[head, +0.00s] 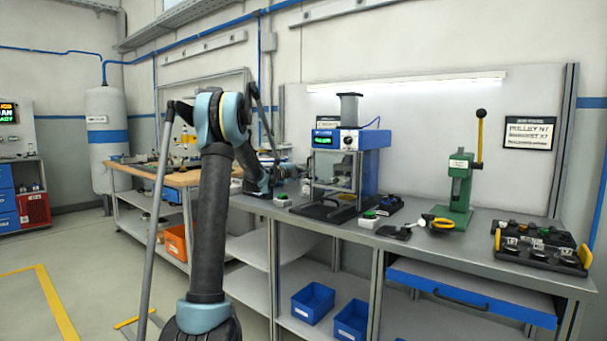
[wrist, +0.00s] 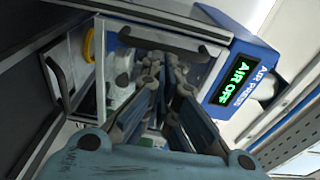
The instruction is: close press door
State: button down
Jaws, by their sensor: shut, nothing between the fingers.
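The air press (head: 372,160) stands on the bench, with a blue body and a lit green display. Its door (head: 335,172) looks like a clear panel in a light frame at the front; how far it stands open is hard to tell. In the wrist view the press (wrist: 262,55) appears sideways, its display reading "AIR OFF", with a dark bar handle (wrist: 57,82) at the left. My gripper (head: 291,170) is at the left side of the press. In the wrist view my gripper (wrist: 165,70) is shut and empty, its fingers overlapping the press front. Contact cannot be told.
A green button box (head: 369,218) sits before the press, and another (head: 281,199) lies to its left. A green hand press (head: 459,185) stands to the right. A black tray of parts (head: 540,248) lies farther right. An open blue drawer (head: 470,290) juts from the bench.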

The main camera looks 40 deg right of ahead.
jog(key=s+a, duration=0.1)
jog(key=a, duration=1.1)
jog(key=shift+s, duration=0.4)
